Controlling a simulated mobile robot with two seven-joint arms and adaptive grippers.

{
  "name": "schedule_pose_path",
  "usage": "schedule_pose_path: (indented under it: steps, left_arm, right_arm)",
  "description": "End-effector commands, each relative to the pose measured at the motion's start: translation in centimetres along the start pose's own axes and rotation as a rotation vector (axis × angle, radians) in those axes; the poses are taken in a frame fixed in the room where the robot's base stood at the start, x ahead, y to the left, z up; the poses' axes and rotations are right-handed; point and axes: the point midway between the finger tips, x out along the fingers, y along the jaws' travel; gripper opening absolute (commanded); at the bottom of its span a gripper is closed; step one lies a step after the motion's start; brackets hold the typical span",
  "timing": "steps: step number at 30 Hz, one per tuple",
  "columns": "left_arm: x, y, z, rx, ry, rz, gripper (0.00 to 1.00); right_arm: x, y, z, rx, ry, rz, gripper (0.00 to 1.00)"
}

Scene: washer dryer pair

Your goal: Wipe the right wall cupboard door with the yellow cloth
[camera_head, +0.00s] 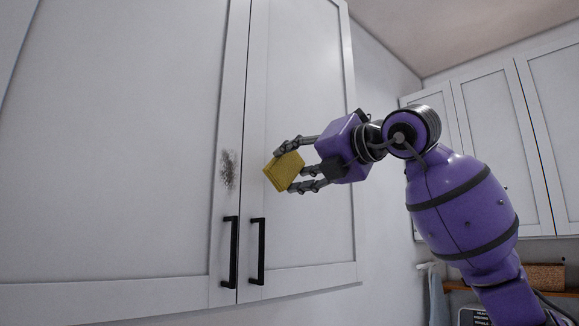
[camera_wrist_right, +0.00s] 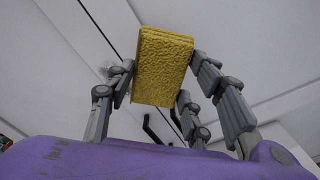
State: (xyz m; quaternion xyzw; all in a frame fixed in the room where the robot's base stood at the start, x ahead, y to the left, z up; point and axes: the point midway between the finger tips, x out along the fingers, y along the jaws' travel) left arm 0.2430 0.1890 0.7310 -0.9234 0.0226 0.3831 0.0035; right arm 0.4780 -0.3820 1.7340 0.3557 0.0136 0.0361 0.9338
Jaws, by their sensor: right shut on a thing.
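The yellow cloth (camera_head: 284,171) is a folded block held in my right gripper (camera_head: 290,168), whose fingers are shut on it. The cloth also fills the middle of the right wrist view (camera_wrist_right: 163,68). The right wall cupboard door (camera_head: 300,110) is white, with a black handle (camera_head: 257,251) at its lower left. My right gripper is in front of this door, with the cloth near its left edge. I cannot tell whether the cloth touches it. A dark smudge (camera_head: 228,170) shows near the right edge of the left door, just left of the cloth. My left gripper is not in view.
The left cupboard door (camera_head: 120,150) has its own black handle (camera_head: 230,252). Both doors look closed. More white cupboards (camera_head: 490,120) hang at the right. Below them are a wooden shelf with a brown box (camera_head: 544,277) and a hanging bluish cloth (camera_head: 437,300).

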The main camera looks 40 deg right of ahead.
Motion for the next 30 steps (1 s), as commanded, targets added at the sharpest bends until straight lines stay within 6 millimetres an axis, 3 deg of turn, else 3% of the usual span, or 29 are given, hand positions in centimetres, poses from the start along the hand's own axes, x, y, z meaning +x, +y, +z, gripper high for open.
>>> schedule_pose_path:
  steps: [8,20,30]
  left_arm:
    - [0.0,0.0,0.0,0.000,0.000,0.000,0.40]
    - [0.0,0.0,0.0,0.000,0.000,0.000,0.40]
    - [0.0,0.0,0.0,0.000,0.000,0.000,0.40]
  right_arm:
    - [-0.1,0.0,0.0,0.000,0.000,0.000,0.27]
    - [-2.9,0.0,0.0,-0.001,0.001,-0.001,0.27]
    - [-3.0,0.0,0.0,0.000,0.000,0.001,0.27]
